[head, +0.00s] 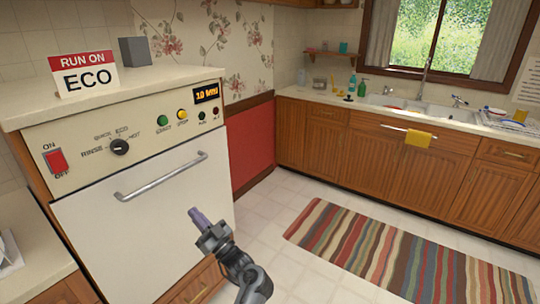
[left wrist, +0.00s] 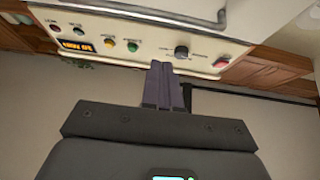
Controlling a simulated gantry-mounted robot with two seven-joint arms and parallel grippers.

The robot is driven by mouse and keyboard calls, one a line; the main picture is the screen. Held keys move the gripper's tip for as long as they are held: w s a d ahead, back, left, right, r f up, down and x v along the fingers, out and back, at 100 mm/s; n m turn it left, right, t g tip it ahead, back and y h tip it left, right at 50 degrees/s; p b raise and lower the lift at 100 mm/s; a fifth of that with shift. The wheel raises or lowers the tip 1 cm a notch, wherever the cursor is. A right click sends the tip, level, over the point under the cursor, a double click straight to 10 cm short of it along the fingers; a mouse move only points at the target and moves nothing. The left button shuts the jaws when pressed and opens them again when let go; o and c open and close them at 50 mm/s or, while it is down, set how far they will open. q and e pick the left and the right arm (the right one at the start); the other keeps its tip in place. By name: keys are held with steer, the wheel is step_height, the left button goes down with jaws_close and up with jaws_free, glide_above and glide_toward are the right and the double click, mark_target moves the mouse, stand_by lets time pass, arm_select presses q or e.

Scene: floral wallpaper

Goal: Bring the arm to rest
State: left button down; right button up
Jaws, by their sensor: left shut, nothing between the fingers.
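My left gripper (head: 195,216) is in the lower middle of the head view, in front of the white door of the dishwasher (head: 150,222). Its fingers are together, with nothing between them. It is below and to the right of the bar handle (head: 160,178) and looks apart from it. In the left wrist view the shut fingers (left wrist: 162,70) point toward the control panel (left wrist: 150,42), which appears upside down. My right gripper is not in view.
On the dishwasher top stand an ECO sign (head: 84,76) and a grey block (head: 134,51). The panel has a red switch (head: 55,160), a dial (head: 119,147) and a lit display (head: 206,94). A striped rug (head: 390,255) lies on the floor at right, before wooden cabinets (head: 390,150).

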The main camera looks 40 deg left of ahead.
arm_select(q)
steer(key=s+d+f+m+t+h+p, duration=0.2)
steer(key=s+f+m+t+p, duration=0.35)
steer(key=m+t, duration=0.6)
steer(key=d+f+m+t+h+p, duration=0.1)
steer(key=d+f+m+t+h, duration=0.2)
steer(key=d+h, duration=0.6)
steer(key=d+f+m+t+h, duration=0.1)
steer(key=d+f+m+h, duration=0.3)
steer(key=d+h, duration=0.5)
steer(key=s+d+f+m+g+h, duration=0.1)
steer(key=s+d+g+h, duration=0.2)
steer(key=d, duration=0.4)
steer(key=s+d+m+g+h, duration=0.2)
steer(key=s+d, duration=0.3)
steer(key=d, duration=0.2)
steer(key=s+f+g, duration=0.2)
steer(key=s+g, duration=0.3)
steer(key=s, duration=0.1)
step_height(320, 180, up, 38)
steer(key=p, duration=3.8)
steer(key=shift+w+d+r+t+y+p, duration=0.15)
steer(key=shift+w+r+t+y+p, duration=0.05)
steer(key=shift+t+y+p, duration=0.15)
